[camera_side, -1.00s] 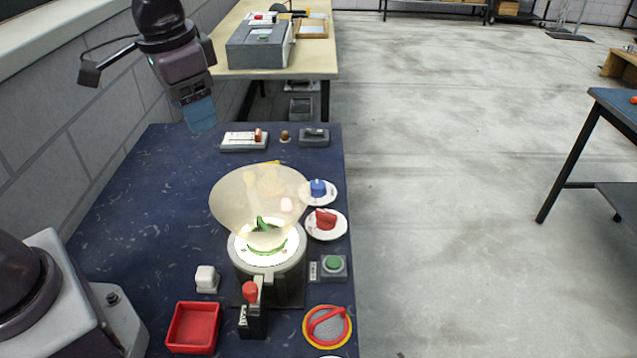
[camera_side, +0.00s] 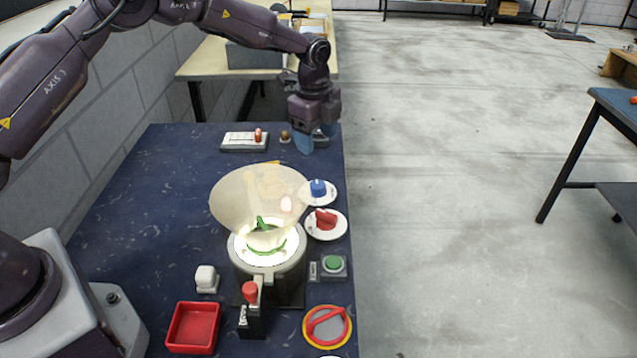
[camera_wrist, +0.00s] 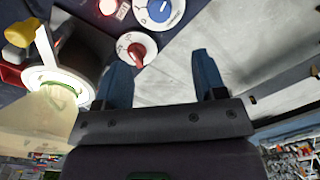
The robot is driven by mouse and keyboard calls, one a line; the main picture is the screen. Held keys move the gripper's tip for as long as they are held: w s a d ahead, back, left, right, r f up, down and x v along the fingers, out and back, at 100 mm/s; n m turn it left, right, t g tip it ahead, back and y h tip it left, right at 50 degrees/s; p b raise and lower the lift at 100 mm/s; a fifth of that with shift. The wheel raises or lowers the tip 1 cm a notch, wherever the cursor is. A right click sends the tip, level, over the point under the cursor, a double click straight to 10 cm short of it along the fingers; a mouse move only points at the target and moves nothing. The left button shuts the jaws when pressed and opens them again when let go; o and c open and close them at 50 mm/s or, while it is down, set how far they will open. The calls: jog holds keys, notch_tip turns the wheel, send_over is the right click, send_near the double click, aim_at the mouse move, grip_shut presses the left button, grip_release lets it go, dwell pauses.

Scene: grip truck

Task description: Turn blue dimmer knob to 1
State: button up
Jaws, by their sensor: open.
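The blue dimmer knob (camera_side: 318,188) sits on a white round dial (camera_side: 328,197) near the right edge of the dark blue table in the side view. A blue knob (camera_wrist: 159,10) on a white dial shows at the top edge of the wrist view; I cannot read its setting clearly. My gripper (camera_side: 314,140) is open and empty, pointing down above the table's far right part, beyond the blue knob and apart from it. Its two blue fingers (camera_wrist: 160,72) stand wide apart in the wrist view.
A red knob (camera_side: 326,220) on a white dial sits just nearer than the blue one. A translucent funnel (camera_side: 235,200) over a lit base (camera_side: 268,275) stands close on the left. A slider box (camera_side: 236,142) lies at the back. Open floor lies right of the table.

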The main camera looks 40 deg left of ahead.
aim_at(319, 185)
jog(key=f, duration=1.3)
jog(key=shift+w, duration=0.3)
jog(key=c, duration=0.9)
